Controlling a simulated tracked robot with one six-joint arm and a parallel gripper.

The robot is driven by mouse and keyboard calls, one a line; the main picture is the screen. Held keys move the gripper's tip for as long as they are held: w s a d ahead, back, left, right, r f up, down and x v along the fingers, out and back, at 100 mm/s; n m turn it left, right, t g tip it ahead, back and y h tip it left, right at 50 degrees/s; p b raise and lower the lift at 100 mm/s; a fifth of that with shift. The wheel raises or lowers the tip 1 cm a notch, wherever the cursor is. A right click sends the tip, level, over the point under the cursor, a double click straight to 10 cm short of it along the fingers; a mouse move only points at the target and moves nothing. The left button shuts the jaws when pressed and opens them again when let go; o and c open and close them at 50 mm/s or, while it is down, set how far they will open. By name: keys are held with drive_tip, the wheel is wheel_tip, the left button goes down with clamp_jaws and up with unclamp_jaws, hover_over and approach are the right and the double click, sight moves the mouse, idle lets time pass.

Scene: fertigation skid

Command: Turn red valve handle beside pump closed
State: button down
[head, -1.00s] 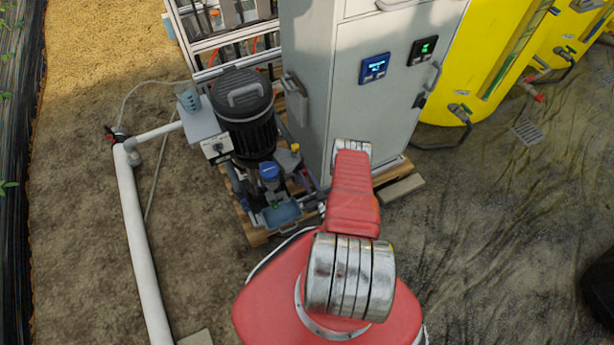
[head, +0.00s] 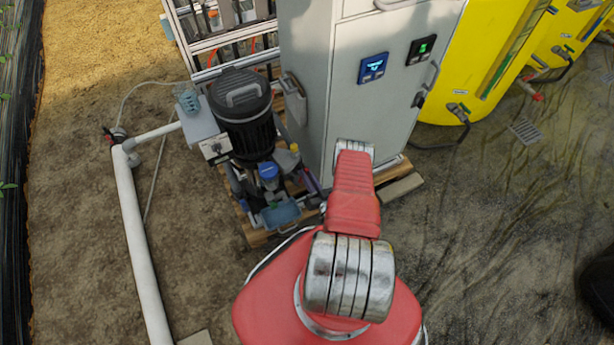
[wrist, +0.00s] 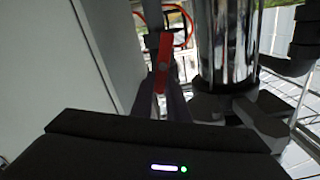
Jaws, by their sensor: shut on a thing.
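The red valve handle (wrist: 164,62) shows in the wrist view as a narrow red lever, upright in the picture, between the grey cabinet wall and a shiny metal cylinder. My gripper (wrist: 160,98) is shut on the handle, with its dark purplish fingers at the lever's lower end. The black gripper body hides what lies below. In the head view the pump (head: 243,115), with a black ribbed motor, stands left of the cabinet. The handle cannot be made out there, and my red arm covers part of the area.
The grey control cabinet (head: 385,100) stands close on the right of the pump, so the gap is narrow. The shiny cylinder (wrist: 225,45) and dark pipework are close on the right in the wrist view. A white pipe (head: 138,235) runs along the left. Yellow tanks (head: 480,60) stand at right.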

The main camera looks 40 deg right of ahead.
drive_tip(key=m, duration=0.1)
drive_tip(key=d+m, duration=0.1)
drive_tip(key=m, duration=0.1)
drive_tip(key=shift+s+f+m, duration=0.1)
drive_tip(key=shift+f+m, duration=0.1)
drive_tip(key=shift+m, duration=0.1)
drive_tip(key=shift+s+d+f+m, duration=0.1)
drive_tip(key=shift+d+f+m, duration=0.2)
drive_tip(key=shift+m, duration=1.45)
drive_tip(key=shift+d+f+m, duration=0.1)
drive_tip(key=shift+f+m, duration=0.3)
drive_tip(key=shift+m, duration=1.3)
drive_tip(key=shift+s+d+f+m, duration=0.15)
drive_tip(key=shift+f+m, duration=0.2)
drive_tip(key=shift+m, duration=1.4)
drive_tip(key=shift+w, duration=0.1)
drive_tip(key=c, duration=1.7)
unclamp_jaws()
drive_tip(key=shift+a, duration=0.15)
drive_tip(key=shift+r, duration=4.9)
